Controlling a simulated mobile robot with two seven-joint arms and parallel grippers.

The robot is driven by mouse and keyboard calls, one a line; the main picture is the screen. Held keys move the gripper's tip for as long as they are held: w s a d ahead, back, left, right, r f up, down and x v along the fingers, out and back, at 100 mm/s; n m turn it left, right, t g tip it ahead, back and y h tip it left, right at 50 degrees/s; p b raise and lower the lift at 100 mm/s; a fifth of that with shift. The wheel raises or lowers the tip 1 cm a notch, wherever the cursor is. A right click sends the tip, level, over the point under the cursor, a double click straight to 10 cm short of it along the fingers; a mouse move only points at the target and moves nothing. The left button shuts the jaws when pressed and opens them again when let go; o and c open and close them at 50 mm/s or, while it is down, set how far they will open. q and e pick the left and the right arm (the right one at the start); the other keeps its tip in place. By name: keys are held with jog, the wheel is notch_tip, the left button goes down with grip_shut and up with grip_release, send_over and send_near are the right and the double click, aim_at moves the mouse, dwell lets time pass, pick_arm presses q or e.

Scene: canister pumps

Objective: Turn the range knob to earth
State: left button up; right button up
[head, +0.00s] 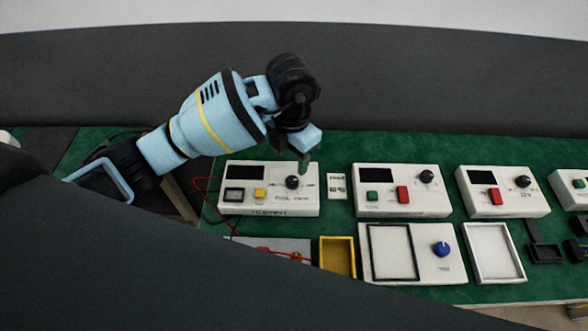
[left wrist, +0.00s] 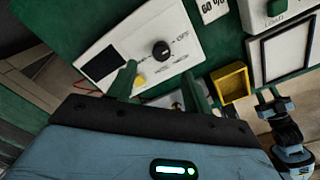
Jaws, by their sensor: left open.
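The tester (head: 268,208) is a white box at the left of the row, with a dark display, a yellow button and a black round knob (head: 292,182). In the left wrist view the knob (left wrist: 161,50) has "OFF" printed to its right; its other marks are too small to read. My left gripper (head: 304,165) points down just above and beside the knob. In the left wrist view its green fingers (left wrist: 160,85) are apart with nothing between them, and the knob shows beyond the gap. A blue and black arm part, seemingly my right, shows at that view's lower right; its jaw state is unclear.
Two similar white boxes (head: 402,207) stand to the right on the green mat (head: 340,228). In front are a yellow tray (head: 337,257) and a white panel with a blue knob (head: 441,249). Red wires run left of the tester. My dark body hides the lower left.

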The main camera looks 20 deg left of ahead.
aim_at(292, 180)
pick_arm(q)
jog(key=shift+s+f, duration=0.15)
jog(key=shift+f, duration=0.15)
notch_tip(292, 180, down, 7)
jog(key=shift+f, duration=0.15)
jog(key=shift+c, duration=0.2)
jog(key=c, duration=0.9)
